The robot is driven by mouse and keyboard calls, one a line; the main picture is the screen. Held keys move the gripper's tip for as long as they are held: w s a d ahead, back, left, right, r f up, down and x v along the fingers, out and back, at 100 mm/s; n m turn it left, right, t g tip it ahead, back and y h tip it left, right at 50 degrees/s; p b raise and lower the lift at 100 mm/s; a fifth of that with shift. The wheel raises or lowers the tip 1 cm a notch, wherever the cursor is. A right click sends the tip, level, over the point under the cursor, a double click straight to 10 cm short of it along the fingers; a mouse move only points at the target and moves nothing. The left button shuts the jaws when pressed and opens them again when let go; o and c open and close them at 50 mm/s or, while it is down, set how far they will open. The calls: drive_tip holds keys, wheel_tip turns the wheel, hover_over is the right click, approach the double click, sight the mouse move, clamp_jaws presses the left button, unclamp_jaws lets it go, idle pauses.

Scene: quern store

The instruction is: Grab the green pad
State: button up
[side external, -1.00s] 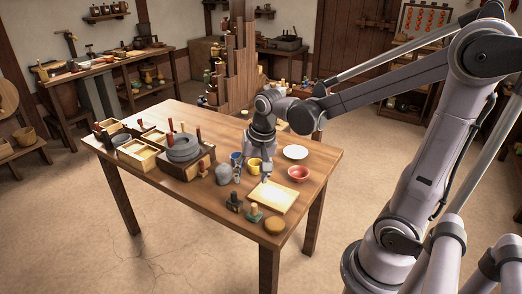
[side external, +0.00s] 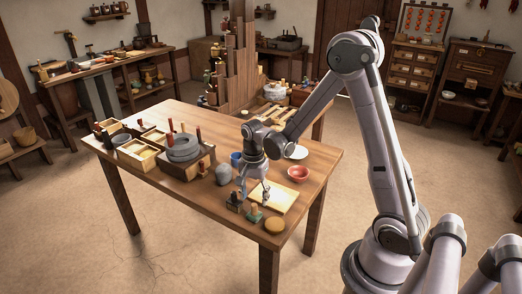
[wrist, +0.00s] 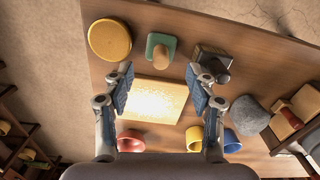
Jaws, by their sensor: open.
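The green pad (side external: 254,216) has a wooden knob on top and stands near the table's front edge. In the wrist view the green pad (wrist: 152,52) lies beyond my fingertips, roughly centred between them. My gripper (side external: 254,193) is above the table, a little behind the pad and higher than it, pointing down. In the wrist view my gripper (wrist: 160,78) has its fingers wide apart with nothing between them, over the edge of a pale yellow board (wrist: 155,100). The gripper and the pad appear apart.
A dark block with a knob (side external: 234,204) stands close left of the pad. A round yellow-brown disc (side external: 275,226) lies to its right. A grey stone (side external: 224,175), blue cup (side external: 236,158), red bowl (side external: 299,173) and white plate (side external: 297,152) stand farther back.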

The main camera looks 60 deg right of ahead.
sight(254, 204)
drive_tip(key=shift+a+f, duration=0.1)
drive_tip(key=shift+f, duration=2.85)
drive_tip(key=c, duration=0.8)
